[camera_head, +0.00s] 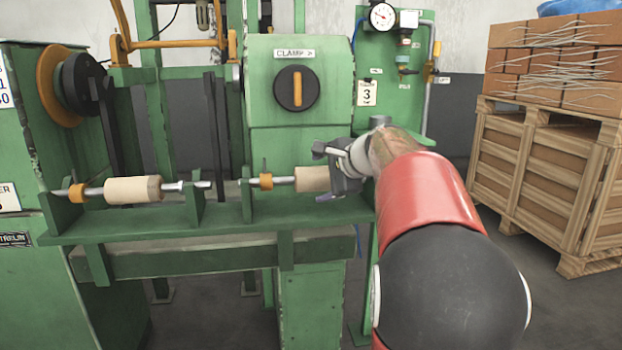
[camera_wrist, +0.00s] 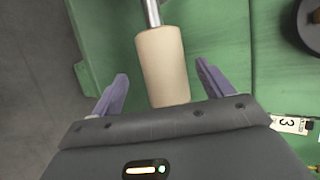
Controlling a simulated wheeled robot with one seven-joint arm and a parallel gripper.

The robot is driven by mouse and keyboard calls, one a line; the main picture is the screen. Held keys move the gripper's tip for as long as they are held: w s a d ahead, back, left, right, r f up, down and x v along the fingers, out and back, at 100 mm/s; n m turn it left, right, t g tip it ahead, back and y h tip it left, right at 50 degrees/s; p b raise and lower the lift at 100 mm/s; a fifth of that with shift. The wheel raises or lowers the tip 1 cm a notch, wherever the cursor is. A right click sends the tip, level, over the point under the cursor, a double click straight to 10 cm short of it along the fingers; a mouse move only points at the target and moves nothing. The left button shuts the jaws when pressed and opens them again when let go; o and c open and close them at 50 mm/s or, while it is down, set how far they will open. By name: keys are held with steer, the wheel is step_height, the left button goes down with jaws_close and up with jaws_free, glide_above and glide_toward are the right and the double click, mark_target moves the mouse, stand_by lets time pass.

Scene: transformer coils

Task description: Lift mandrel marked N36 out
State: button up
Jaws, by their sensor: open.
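Two mandrels lie across the cradles of a green rack (camera_head: 215,218). The left mandrel (camera_head: 132,190) has a pale wooden cylinder, an orange collar and metal shaft ends. The right mandrel (camera_head: 311,179) has the same build, and its right part is hidden behind my gripper. No N36 marking is legible on either. My gripper (camera_head: 335,172) is at the right mandrel. In the wrist view, my gripper (camera_wrist: 160,92) is open, with its fingers apart on both sides of the wooden cylinder (camera_wrist: 162,62), and gaps show between them and the wood.
Behind the rack stands the green machine (camera_head: 300,150) with a black rotary knob (camera_head: 296,89) and upright dark bars. A pressure gauge (camera_head: 382,15) is on the panel at right. A wooden crate (camera_head: 545,165) with bricks stands at far right.

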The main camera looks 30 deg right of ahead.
mark_target(317, 175)
steer(key=x, duration=0.5)
steer(key=shift+w+a+r, duration=0.1)
steer(key=shift+a+r, duration=0.05)
steer(key=shift+r, duration=0.1)
steer(key=c, duration=1.5)
steer(key=shift+r, duration=0.1)
steer(key=shift+r+p, duration=0.1)
steer(key=shift+p, duration=0.2)
